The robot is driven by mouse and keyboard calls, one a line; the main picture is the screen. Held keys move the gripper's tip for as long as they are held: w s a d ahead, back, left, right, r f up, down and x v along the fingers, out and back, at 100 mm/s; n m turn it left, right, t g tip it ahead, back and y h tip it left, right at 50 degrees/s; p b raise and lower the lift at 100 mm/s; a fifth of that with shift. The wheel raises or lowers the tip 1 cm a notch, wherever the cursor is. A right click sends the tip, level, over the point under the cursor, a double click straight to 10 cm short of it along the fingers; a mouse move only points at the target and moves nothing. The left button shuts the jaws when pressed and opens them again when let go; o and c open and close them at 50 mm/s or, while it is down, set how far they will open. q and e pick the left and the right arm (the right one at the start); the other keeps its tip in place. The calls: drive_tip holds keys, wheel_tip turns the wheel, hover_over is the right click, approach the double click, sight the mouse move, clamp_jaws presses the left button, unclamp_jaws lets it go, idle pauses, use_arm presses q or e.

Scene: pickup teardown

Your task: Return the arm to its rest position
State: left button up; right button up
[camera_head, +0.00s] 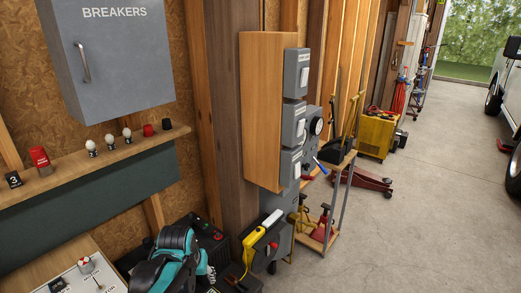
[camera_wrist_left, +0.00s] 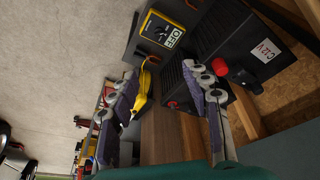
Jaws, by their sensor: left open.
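My left arm (camera_head: 172,255), teal and black, shows at the bottom of the head view, low beside the dark boxes at the wall. Its left gripper (camera_wrist_left: 160,72) is open in the left wrist view, with two grey and purple fingers spread apart. No object is between the fingers; dark boxes and a yellow item lie beyond them. In the head view the fingers are mostly hidden by the arm. My right gripper is in neither view.
Dark boxes (camera_wrist_left: 232,50) stand close beyond the left gripper, with a yellow meter (camera_wrist_left: 163,34) marked OFF. A wooden shelf (camera_head: 100,158) holds bulbs and red caps below the BREAKERS cabinet (camera_head: 108,55). A wooden post (camera_head: 228,120) stands close by.

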use_arm(q)
drive_tip(key=s+r+t, duration=0.2)
drive_tip(key=s+t, duration=0.1)
drive_tip(key=s, duration=1.1)
drive_tip(key=shift+a+r+m+t, duration=0.2)
drive_tip(key=shift+m+t, duration=0.1)
drive_tip(key=shift+m, duration=0.1)
drive_tip(key=shift+s, duration=0.1)
